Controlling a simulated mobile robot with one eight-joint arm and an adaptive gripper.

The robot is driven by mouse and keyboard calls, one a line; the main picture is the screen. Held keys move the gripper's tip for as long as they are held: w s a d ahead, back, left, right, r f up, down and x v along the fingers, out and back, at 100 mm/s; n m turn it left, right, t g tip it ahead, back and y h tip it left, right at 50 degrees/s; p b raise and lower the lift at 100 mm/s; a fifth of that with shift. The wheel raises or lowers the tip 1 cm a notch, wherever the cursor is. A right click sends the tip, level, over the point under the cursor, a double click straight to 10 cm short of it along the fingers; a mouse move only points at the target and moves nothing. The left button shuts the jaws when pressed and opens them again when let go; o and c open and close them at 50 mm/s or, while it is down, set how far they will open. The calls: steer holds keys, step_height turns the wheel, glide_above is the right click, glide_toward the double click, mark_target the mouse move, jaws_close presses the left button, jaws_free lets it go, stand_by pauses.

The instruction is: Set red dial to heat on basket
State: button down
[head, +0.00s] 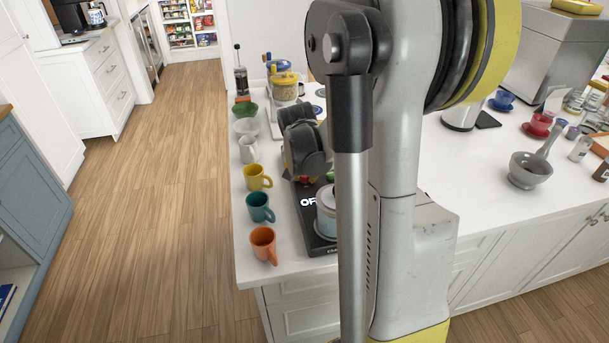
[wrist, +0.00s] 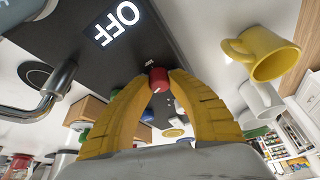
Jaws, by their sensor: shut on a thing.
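The red dial (wrist: 158,85) is between the tips of my gripper's yellow fingers (wrist: 158,74) in the wrist view. The fingers are shut on it from both sides. It sits at the edge of a black panel (wrist: 185,35) that shows a lit "OFF" (wrist: 117,22). In the head view the black panel (head: 310,228) lies on the white counter, and my arm hides part of it. A small bit of the red dial shows under my dark wrist. I cannot read the dial's markings or make out a basket label.
A yellow mug (head: 257,177), a teal mug (head: 260,207) and an orange mug (head: 263,244) stand along the counter's left edge. A pale jar (head: 326,212) stands on the black panel. The counter's right side holds a grey mortar (head: 529,170).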

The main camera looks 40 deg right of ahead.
steer(key=m+g, duration=0.1)
steer(key=m, duration=0.1)
steer(key=m+g, duration=0.1)
steer(key=m, duration=0.2)
steer(key=shift+m+h, duration=0.3)
steer(key=shift+h, duration=0.1)
steer(key=m+g, duration=0.2)
steer(key=m, duration=0.2)
steer(key=shift+m, duration=0.4)
steer(key=c, duration=1.2)
jaws_free()
steer(key=v, duration=1.2)
